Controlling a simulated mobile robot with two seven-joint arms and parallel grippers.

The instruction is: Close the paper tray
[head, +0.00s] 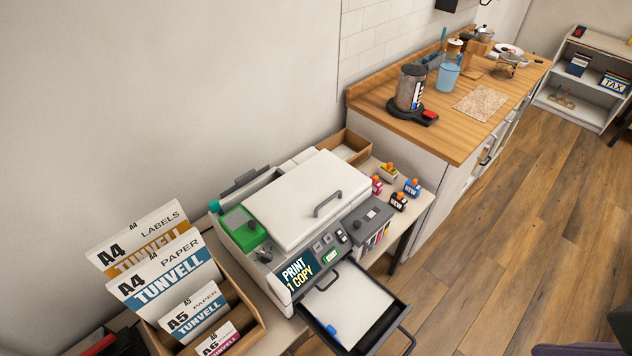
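The paper tray (384,328) is a dark drawer pulled well out of the front of the white printer (293,222). White paper (347,303) lies in it, with a small blue piece (331,331) near its lower left edge. Neither of my grippers shows in the head view.
A wooden box (255,338) of A4, A5 and A6 paper packs stands left of the printer. Small ink bottles (399,201) stand to its right. Open wood floor (500,255) lies right of the tray.

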